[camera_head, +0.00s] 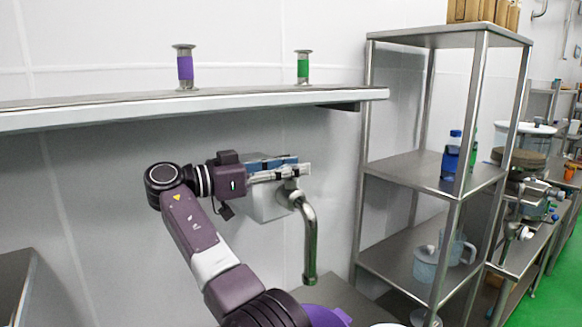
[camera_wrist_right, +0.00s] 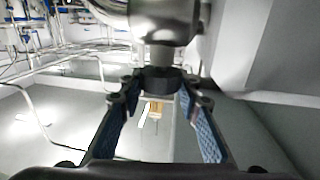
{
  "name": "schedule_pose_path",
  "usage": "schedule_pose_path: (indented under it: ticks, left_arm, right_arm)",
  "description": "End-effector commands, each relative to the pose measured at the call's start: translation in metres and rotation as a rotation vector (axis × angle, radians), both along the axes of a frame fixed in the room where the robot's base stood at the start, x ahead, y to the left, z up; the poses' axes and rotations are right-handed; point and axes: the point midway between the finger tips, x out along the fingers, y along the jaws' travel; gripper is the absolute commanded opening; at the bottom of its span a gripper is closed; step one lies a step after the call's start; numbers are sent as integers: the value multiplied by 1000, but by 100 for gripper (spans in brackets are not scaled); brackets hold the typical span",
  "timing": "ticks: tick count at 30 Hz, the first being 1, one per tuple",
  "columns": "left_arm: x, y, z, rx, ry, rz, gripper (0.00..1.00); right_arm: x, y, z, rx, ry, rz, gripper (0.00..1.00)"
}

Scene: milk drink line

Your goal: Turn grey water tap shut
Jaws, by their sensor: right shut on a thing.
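The grey metal water tap (camera_head: 310,235) stands out from the wall, its curved spout pointing down. In the right wrist view the tap's thick body (camera_wrist_right: 165,20) fills the top, with a short neck running down to a dark round knob (camera_wrist_right: 160,76). My right gripper (camera_head: 300,172) comes in from the left at the top of the tap. In the wrist view its blue-padded fingers (camera_wrist_right: 160,88) close in on both sides of the knob and grip it. The knob is mostly hidden by the gripper in the head view. My left gripper is out of view.
A wall shelf (camera_head: 220,102) runs above my right arm, carrying a purple-banded fitting (camera_head: 185,70) and a green-banded fitting (camera_head: 303,68). A metal rack (camera_head: 400,165) stands close to the right of the tap. A purple object (camera_head: 326,315) sits below the spout.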

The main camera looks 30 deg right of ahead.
Motion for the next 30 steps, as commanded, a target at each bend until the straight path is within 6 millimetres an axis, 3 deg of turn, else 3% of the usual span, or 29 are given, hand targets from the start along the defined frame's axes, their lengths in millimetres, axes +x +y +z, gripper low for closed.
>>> schedule_pose_path:
  ticks: [8,9,14,23,30]
  left_arm:
    - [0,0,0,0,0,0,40]
    - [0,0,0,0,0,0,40]
    - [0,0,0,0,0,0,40]
    - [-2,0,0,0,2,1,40]
    - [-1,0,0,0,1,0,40]
  right_arm:
    - [0,0,-2,3,2,-1,7]
    - [0,0,-2,3,2,0,33]
    - [0,0,-1,2,2,0,50]
    - [0,2,0,1,1,1,50]
    - [1,29,0,-1,3,4,50]
